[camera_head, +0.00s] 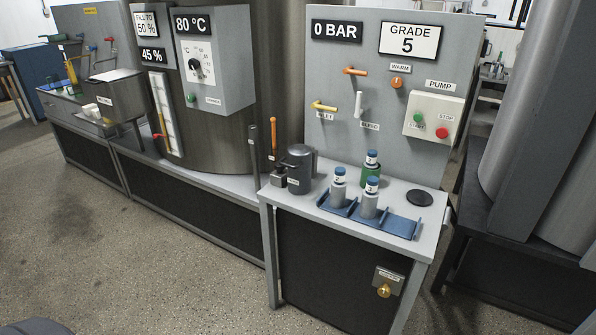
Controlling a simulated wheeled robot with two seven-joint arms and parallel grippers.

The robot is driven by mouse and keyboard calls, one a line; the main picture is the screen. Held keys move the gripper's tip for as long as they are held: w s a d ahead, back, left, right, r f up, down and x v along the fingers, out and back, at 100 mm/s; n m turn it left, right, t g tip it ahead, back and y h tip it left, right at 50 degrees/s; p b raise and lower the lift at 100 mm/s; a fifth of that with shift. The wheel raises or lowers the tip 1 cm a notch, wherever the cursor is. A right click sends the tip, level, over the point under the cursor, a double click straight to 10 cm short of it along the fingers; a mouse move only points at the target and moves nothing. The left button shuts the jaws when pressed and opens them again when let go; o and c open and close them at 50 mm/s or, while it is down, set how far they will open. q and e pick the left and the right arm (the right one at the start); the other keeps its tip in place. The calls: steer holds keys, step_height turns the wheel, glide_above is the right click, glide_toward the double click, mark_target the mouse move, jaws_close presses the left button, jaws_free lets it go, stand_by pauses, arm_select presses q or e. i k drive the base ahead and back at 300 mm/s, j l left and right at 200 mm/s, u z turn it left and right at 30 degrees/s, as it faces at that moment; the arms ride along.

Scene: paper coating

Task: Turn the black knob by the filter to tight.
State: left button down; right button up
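A grey canister with a rounded top and a small label (300,168) stands at the left end of the grey bench top; it looks like the filter housing. Small dark parts (280,178) sit close to its left side, below an upright orange handle (273,135). They are too small to tell which is the black knob or how it is turned. A flat black disc (419,198) lies at the right of the same bench top. Neither of my grippers is in view.
A blue rack (402,226) with several blue-capped, numbered bottles takes up the bench's middle and front. Behind it, a grey panel (340,70) reading 0 BAR and GRADE 5 carries orange, yellow and white handles. The floor in front is clear.

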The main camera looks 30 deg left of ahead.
mark_target(278, 168)
steer(key=u, duration=0.85)
steer(key=i, duration=0.45)
